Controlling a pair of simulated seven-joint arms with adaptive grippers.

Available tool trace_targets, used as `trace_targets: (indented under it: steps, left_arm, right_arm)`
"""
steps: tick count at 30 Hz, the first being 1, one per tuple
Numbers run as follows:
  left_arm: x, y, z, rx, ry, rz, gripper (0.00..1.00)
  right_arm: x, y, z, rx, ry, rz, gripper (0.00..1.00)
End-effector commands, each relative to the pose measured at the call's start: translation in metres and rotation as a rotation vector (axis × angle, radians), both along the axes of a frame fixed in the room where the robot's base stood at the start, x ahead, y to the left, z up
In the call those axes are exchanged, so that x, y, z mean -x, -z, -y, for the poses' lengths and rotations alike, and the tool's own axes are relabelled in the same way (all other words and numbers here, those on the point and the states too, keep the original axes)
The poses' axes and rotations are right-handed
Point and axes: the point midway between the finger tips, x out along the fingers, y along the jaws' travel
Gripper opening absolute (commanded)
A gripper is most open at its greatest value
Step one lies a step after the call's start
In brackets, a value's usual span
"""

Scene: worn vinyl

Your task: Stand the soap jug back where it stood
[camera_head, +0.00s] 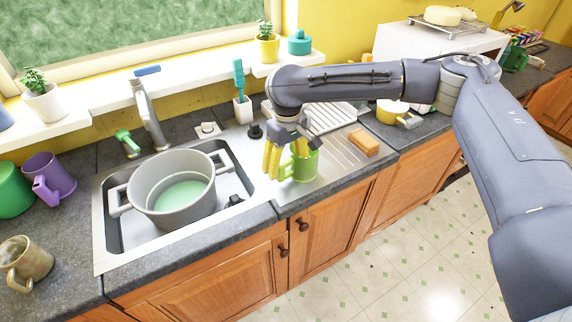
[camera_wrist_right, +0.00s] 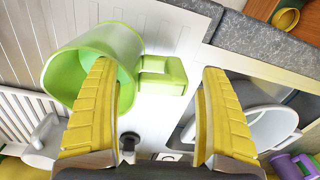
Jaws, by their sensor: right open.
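A light green jug (camera_head: 303,166) stands upright, as far as I can tell, on the metal draining board right of the sink. In the right wrist view the jug (camera_wrist_right: 118,42) shows its open mouth, and its block-like handle (camera_wrist_right: 163,75) lies between and beyond my fingers. My right gripper (camera_head: 284,160) is open, its yellow fingers pointing down at the jug's left side. In the wrist view the gripper (camera_wrist_right: 160,85) has one finger overlapping the jug's mouth; I cannot tell whether it touches. The jug's far side is partly hidden by the fingers. My left gripper is not in view.
A grey pot (camera_head: 150,205) with pale green liquid sits in the sink, left of the gripper. An orange sponge (camera_head: 364,142) lies right of the jug. A white holder with a teal brush (camera_head: 240,80) stands behind. Purple and green mugs stand far left.

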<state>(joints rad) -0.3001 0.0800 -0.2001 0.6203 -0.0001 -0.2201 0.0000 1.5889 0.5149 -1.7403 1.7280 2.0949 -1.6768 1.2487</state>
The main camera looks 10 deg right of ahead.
Motion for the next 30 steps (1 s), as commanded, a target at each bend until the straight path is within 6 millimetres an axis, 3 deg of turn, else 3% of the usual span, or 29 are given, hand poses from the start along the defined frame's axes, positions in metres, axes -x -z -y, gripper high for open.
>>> trace_targets:
  steps: [30]
  left_arm:
    - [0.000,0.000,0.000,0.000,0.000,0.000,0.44]
  right_arm:
    - [-0.001,-0.034,0.001,0.001,0.000,0.002,0.79]
